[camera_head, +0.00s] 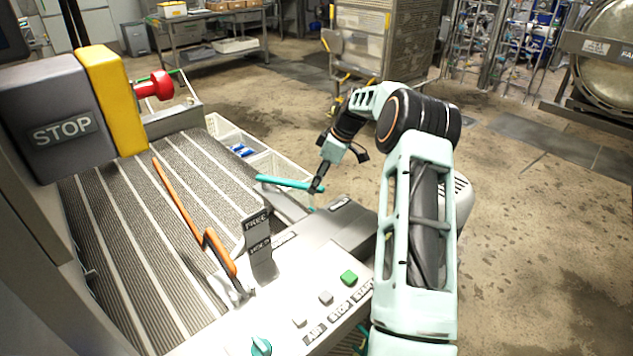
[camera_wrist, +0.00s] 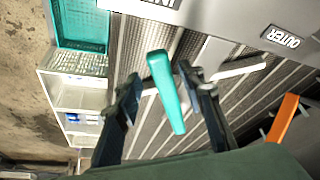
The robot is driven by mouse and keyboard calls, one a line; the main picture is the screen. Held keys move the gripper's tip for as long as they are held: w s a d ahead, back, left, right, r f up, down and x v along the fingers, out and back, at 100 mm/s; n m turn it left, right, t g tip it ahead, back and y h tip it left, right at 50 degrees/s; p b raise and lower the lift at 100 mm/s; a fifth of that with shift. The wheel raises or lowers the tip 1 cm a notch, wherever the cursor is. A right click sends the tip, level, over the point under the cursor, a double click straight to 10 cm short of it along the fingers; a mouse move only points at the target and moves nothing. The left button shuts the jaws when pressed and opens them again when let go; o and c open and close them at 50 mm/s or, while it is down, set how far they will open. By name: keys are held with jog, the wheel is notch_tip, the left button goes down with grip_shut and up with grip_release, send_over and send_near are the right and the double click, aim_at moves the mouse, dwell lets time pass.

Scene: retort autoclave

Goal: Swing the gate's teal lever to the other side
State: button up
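The gate's teal lever (camera_head: 288,183) lies roughly level beside the conveyor, at the panel's far end in the head view. In the wrist view the teal lever (camera_wrist: 167,92) runs between the two dark fingers of my gripper (camera_wrist: 158,76). The fingers are apart, one on each side of the lever. A gap shows on the left side; the right finger is close, and I cannot tell if it touches. In the head view my gripper (camera_head: 318,184) is at the lever's right end, and its fingers are too small to read. The lever's pivot is not clear.
An orange-handled lever (camera_head: 178,198) stands over the ribbed conveyor (camera_head: 118,215). A bracket marked FREE and HELD (camera_head: 260,245) rises near the panel (camera_head: 290,290) with its buttons and teal knob (camera_head: 261,346). A white crate (camera_head: 268,163) stands behind the lever. Open floor lies right.

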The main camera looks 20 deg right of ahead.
jog(key=v, duration=1.1)
jog(key=shift+r, duration=0.3)
jog(key=shift+s+d, duration=0.15)
